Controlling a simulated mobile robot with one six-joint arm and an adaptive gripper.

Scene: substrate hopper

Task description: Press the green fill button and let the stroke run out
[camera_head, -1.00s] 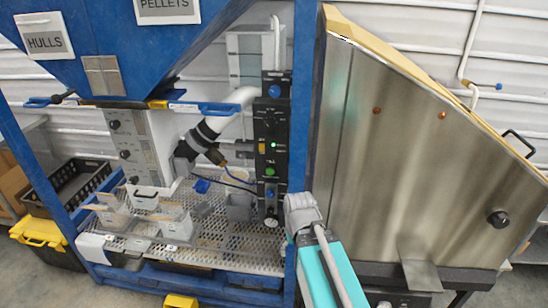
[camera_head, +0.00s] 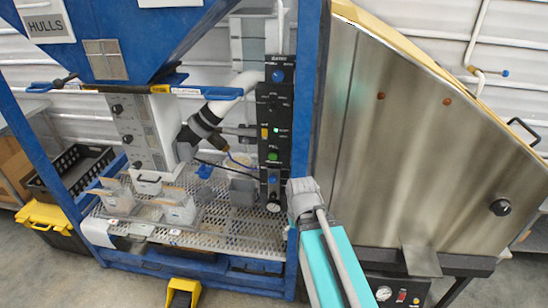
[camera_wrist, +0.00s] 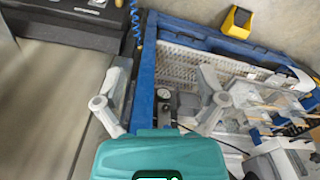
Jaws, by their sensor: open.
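The green fill button (camera_head: 272,156) sits on the tall black control panel (camera_head: 263,120), on the blue frame's right side. Above it are a yellow switch (camera_head: 264,132) and a small lit green lamp (camera_head: 276,130), and a blue knob (camera_head: 277,76) is at the top. My teal arm with its grey end stands in front and to the right of the panel, below the button's level in the picture. In the wrist view my gripper (camera_wrist: 161,103) is open and empty, with its two grey fingers wide apart. A dial gauge (camera_wrist: 164,94) shows between them; the green button is not discernible there.
A blue frame post (camera_head: 308,100) stands close beside the panel. The large steel hopper (camera_head: 420,160) fills the right side. A perforated shelf (camera_head: 225,232) holds several containers. A yellow pedal-like block (camera_head: 183,292) is on the floor in front.

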